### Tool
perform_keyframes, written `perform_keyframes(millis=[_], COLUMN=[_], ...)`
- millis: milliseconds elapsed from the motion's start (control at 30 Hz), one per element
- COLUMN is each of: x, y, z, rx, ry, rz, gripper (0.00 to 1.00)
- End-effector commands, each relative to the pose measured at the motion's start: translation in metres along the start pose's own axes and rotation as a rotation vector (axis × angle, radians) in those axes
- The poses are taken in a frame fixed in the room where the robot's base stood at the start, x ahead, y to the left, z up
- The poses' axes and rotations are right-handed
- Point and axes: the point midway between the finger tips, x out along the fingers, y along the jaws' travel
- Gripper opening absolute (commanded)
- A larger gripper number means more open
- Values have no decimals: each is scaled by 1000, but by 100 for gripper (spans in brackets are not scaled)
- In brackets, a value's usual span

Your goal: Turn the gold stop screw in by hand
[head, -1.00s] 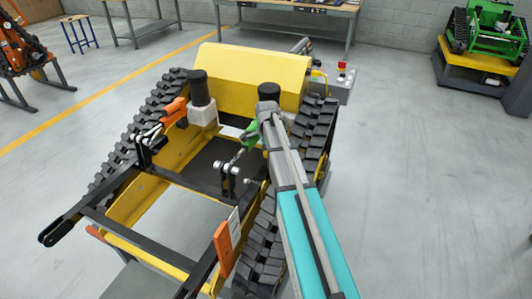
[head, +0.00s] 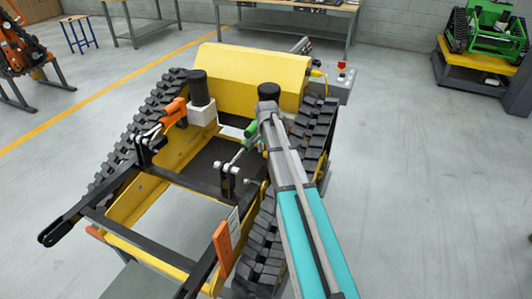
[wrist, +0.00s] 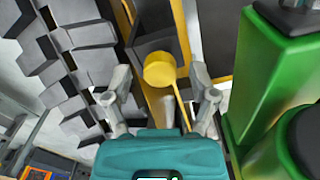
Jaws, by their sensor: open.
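My gripper (wrist: 160,86) is open, with one grey finger to the left of the gold head and one to the right. Gaps show between the fingers and the head, and nothing is held. In the head view my arm reaches from the lower right over the right side of the yellow tracked carrier (head: 250,70). My fingertips are hard to make out there, and I cannot pick out the screw for certain.
A large green part (wrist: 268,80) stands close to the right finger in the wrist view. A black track (wrist: 68,55) runs along the left. In the head view, an orange cylinder (head: 173,111) and black link arms lie left of my arm.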

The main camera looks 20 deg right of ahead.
Motion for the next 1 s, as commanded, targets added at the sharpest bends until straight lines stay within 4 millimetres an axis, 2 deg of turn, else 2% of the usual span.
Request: perform_keyframes(millis=[633, 767, 1000], x=[0, 0, 0], y=[0, 0, 0], z=[0, 0, 0], rx=[-646, -708, -713], ry=[0, 0, 0], rz=[0, 0, 0], gripper=[74, 74, 74])
